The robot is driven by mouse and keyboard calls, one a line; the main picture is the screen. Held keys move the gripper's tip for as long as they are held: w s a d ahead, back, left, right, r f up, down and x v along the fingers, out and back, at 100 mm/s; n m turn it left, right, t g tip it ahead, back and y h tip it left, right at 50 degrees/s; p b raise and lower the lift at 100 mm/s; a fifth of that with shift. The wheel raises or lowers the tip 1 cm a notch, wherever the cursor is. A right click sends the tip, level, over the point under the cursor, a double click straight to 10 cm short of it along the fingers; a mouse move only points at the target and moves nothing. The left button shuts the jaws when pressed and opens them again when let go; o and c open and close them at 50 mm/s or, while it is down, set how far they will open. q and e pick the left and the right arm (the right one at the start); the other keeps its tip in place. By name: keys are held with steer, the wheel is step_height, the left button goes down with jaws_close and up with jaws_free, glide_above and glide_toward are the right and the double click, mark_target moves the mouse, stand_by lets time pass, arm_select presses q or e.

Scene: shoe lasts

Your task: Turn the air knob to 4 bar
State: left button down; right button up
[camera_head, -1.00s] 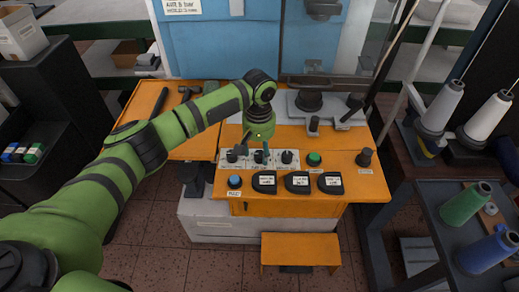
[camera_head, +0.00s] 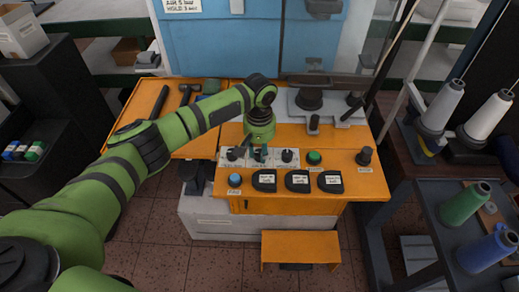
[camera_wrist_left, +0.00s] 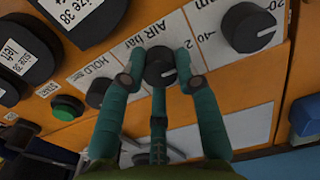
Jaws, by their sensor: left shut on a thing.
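The air knob (camera_wrist_left: 160,66) is a round black knob with a white pointer line, beside the "AIR bar" label in the left wrist view. Its pointer slants to the lower right there; the bar mark it meets is hidden by a finger. My left gripper (camera_wrist_left: 161,82) has its teal fingers on both sides of this knob and is shut on it. In the head view my left gripper (camera_head: 257,152) reaches down to the middle of the panel's three knobs and mostly covers it. My right gripper is in neither view.
A larger black knob (camera_wrist_left: 250,27) and the hold knob (camera_wrist_left: 97,92) flank the air knob closely. A green button (camera_head: 314,157), a blue button (camera_head: 235,180) and several black size blocks (camera_head: 297,182) stand on the orange bench (camera_head: 348,206). A black press part stands behind.

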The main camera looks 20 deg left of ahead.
arm_select(q)
steer(key=m+p, duration=0.2)
steer(key=m, duration=0.1)
steer(key=shift+r+m+p, duration=0.1)
steer(key=shift+m+p, duration=0.2)
steer(key=shift+p, duration=0.05)
steer(key=m+p, duration=0.1)
steer(key=m, duration=0.2)
steer(key=shift+s+m+p, duration=0.1)
steer(key=shift+m+p, duration=0.2)
steer(key=m+p, duration=0.1)
steer(key=m, duration=0.3)
steer(key=shift+m, duration=0.3)
steer(key=m, duration=0.5)
steer(key=shift+f, duration=0.25)
steer(key=shift+m, duration=0.4)
steer(key=c, duration=0.9)
jaws_free()
steer(key=shift+r, duration=0.15)
